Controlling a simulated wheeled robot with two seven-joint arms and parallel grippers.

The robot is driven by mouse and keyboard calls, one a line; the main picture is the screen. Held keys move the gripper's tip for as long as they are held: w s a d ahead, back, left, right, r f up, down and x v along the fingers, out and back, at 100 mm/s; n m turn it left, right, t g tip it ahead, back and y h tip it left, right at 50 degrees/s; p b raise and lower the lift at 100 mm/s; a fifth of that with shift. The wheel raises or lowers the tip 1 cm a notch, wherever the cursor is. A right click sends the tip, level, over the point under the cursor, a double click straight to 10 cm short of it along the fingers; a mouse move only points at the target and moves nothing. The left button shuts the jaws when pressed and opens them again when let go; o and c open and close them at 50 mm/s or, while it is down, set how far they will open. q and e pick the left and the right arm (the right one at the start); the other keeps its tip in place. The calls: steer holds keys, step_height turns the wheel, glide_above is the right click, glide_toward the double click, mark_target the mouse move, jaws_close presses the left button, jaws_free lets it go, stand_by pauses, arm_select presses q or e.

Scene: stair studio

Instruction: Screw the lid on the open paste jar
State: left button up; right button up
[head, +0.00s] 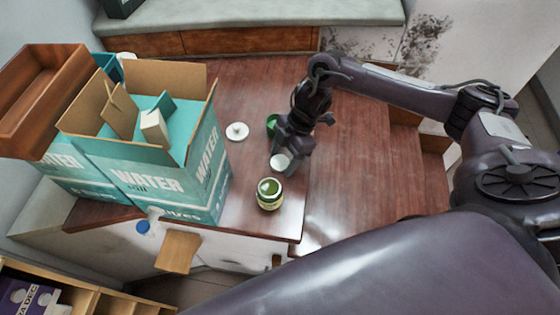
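The open paste jar (269,196) stands upright near the front edge of the wooden table, with green paste showing inside its rim. My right gripper (285,158) points down over the table, just behind the jar. A pale round lid (280,162) is at its fingertips, partly covered by them. The fingers look apart around the lid; whether they grip it or only flank it I cannot tell. Another white lid with a small knob (237,131) lies flat to the left. My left gripper is out of view.
A green round item (272,121) sits behind my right gripper, partly hidden. Teal WATER boxes (192,178) fill the table's left side, one open, with a brown tray (65,88) beyond. Bare tabletop (345,185) lies to the right, by wooden steps (420,140).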

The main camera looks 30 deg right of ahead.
steer(key=c, duration=0.8)
steer(key=shift+o, duration=0.2)
steer(key=shift+r, duration=0.1)
step_height(320, 180, up, 10)
step_height(320, 180, up, 10)
steer(key=p, duration=0.4)
glide_above(283, 160)
steer(key=shift+s, duration=0.1)
